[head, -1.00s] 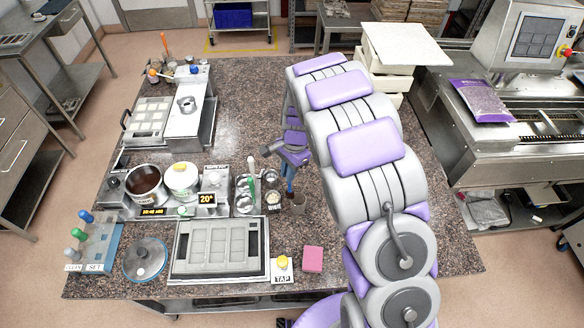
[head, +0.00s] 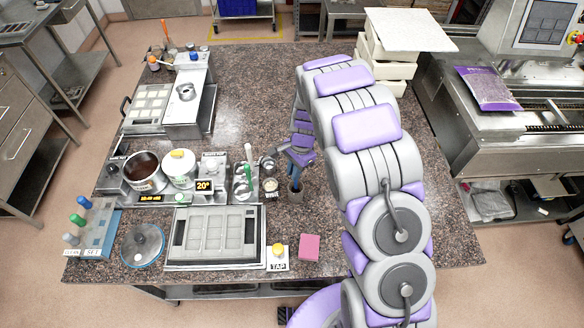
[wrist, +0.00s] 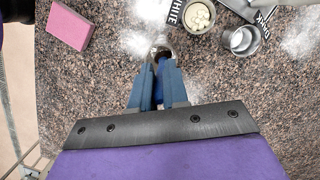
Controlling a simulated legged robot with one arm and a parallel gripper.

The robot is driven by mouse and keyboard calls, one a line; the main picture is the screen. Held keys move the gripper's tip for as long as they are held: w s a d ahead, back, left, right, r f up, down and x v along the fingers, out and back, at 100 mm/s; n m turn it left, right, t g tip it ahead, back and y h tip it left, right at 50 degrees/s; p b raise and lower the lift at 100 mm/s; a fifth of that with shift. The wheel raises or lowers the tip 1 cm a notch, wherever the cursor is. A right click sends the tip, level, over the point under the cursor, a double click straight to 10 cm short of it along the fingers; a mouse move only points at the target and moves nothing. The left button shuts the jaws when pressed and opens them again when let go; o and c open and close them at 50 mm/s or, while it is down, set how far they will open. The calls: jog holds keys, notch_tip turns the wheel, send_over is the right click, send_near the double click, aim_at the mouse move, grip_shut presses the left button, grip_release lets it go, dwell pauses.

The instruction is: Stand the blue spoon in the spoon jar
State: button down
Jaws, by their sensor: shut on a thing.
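My gripper (head: 297,166) is shut on the blue spoon (head: 296,184) and holds it roughly upright, low end down. In the wrist view the two blue fingers (wrist: 159,86) close around the spoon's dark blue part (wrist: 161,62).
A green-handled tool (head: 248,172) stands farther left. A pink block (head: 309,246) lies toward the front edge. The counter behind and right is mostly clear.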

jog(key=shift+d+f, duration=0.2)
jog(key=shift+d, duration=0.35)
jog(key=shift+a, duration=0.1)
jog(key=c, duration=1.2)
grip_release()
jog(key=shift+a, duration=0.5)
jog(key=shift+c, duration=0.2)
jog(key=shift+o, duration=0.9)
jog(key=shift+d, duration=0.4)
notch_tip(320, 180, up, 17)
jog(key=w+d, duration=0.2)
jog(key=shift+d+b, duration=0.25)
jog(key=shift+b, duration=0.15)
